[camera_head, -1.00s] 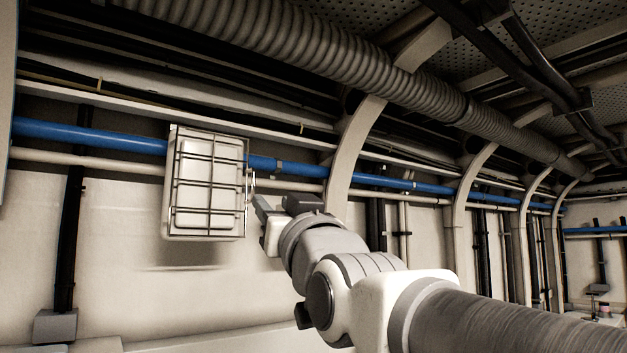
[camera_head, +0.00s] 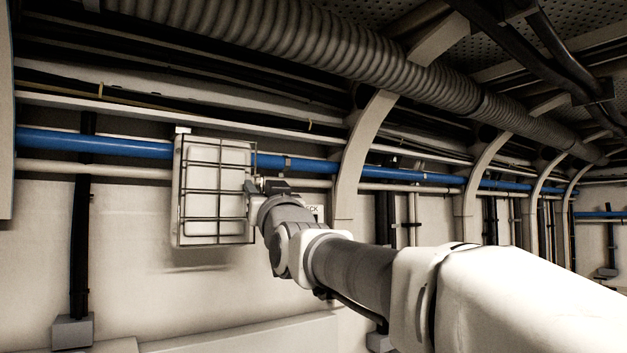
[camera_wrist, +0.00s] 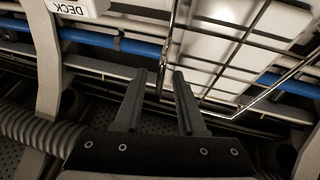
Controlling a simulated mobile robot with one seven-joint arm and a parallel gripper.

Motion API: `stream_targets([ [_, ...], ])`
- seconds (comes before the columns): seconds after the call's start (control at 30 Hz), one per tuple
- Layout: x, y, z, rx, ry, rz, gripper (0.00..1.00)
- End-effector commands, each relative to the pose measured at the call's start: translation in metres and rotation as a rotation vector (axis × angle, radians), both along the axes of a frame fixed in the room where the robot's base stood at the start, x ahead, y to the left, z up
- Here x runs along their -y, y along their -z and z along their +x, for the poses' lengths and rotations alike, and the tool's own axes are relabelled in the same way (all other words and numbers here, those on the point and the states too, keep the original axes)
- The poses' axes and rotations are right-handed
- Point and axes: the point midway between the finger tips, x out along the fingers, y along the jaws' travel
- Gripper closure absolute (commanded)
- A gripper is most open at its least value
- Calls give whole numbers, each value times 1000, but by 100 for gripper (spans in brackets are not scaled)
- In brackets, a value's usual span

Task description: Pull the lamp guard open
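The lamp guard (camera_head: 217,219) is a wire cage over the front of a white box-shaped lamp (camera_head: 203,157) on the wall, left of centre in the head view. In the wrist view the guard's metal bars (camera_wrist: 262,94) cross the upper right, with the lamp (camera_wrist: 225,50) behind them. My gripper (camera_head: 262,185) is at the guard's right edge. In the wrist view my gripper (camera_wrist: 159,72) has its two dark fingers apart, with a thin upright metal bar (camera_wrist: 166,66) in the gap between the fingertips. I cannot tell whether a finger touches it.
A blue pipe (camera_head: 95,143) runs along the wall behind the lamp. A curved pale rib (camera_head: 356,150) stands to the right. A white label reading DECK (camera_wrist: 78,8) shows at the wrist view's upper left. A ribbed duct (camera_head: 290,45) runs overhead. The wall below the lamp is bare.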

Motion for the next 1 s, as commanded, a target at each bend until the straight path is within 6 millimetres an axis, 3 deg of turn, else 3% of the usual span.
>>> stream_targets([
  [0.37,-2,-1,4,0,0,0,60],
  [0.6,-1,-2,4,0,1,0,100],
  [1.0,0,-2,4,1,3,1,100],
])
